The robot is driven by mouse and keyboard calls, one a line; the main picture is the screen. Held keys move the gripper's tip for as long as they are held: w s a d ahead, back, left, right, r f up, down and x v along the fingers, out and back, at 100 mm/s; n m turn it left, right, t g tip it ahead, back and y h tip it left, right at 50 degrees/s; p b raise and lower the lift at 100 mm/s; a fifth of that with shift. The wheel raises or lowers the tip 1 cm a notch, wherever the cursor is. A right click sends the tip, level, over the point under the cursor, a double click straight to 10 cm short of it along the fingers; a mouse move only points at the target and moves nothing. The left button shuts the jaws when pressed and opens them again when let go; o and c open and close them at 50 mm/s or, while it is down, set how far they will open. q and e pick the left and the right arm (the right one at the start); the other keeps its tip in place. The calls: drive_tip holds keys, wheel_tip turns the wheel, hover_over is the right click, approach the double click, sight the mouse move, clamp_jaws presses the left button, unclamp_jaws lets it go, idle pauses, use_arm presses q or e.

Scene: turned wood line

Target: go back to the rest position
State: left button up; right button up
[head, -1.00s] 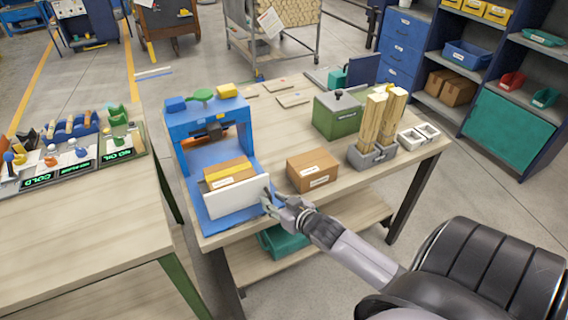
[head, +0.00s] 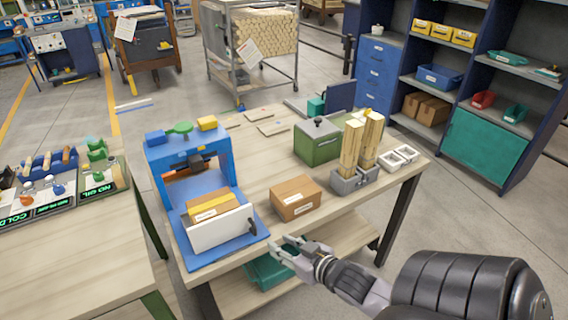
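My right gripper (head: 288,247) is at the front edge of the wooden table (head: 262,157), to the right of the blue press-like machine (head: 190,165). Its fingers are apart and nothing is between them. It is clear of the machine's white front panel (head: 222,229), which has a dark handle at its right end. A cardboard box (head: 208,205) with a yellow band sits behind that panel. My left gripper is not in view.
A closed cardboard box (head: 296,198), a green box (head: 318,142) and a grey holder (head: 352,181) with upright wooden pieces stand on the table. A second table (head: 75,255) with labelled trays is at left. Teal bin (head: 270,271) sits below. Shelves (head: 470,80) stand at right.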

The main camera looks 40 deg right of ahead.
drive_tip(key=shift+f, duration=0.1)
drive_tip(key=s+f+g, duration=0.3)
drive_tip(key=s+f, duration=0.1)
drive_tip(key=f, duration=0.9)
drive_tip(key=s+f+g, duration=0.2)
drive_tip(key=s+f, duration=0.3)
drive_tip(key=f, duration=0.9)
drive_tip(key=s+a+f+n+g, duration=0.1)
drive_tip(key=s+a+f+g, duration=0.2)
drive_tip(key=s+a+f, duration=0.3)
drive_tip(key=s+a+f+n+g, duration=0.2)
drive_tip(key=s+a+f+g, duration=0.2)
drive_tip(key=s+f, duration=1)
drive_tip(key=s+a, duration=0.1)
drive_tip(key=s, duration=0.2)
drive_tip(key=shift+s+a+g, duration=0.2)
drive_tip(key=shift+a+g, duration=0.1)
drive_tip(key=shift+a, duration=0.1)
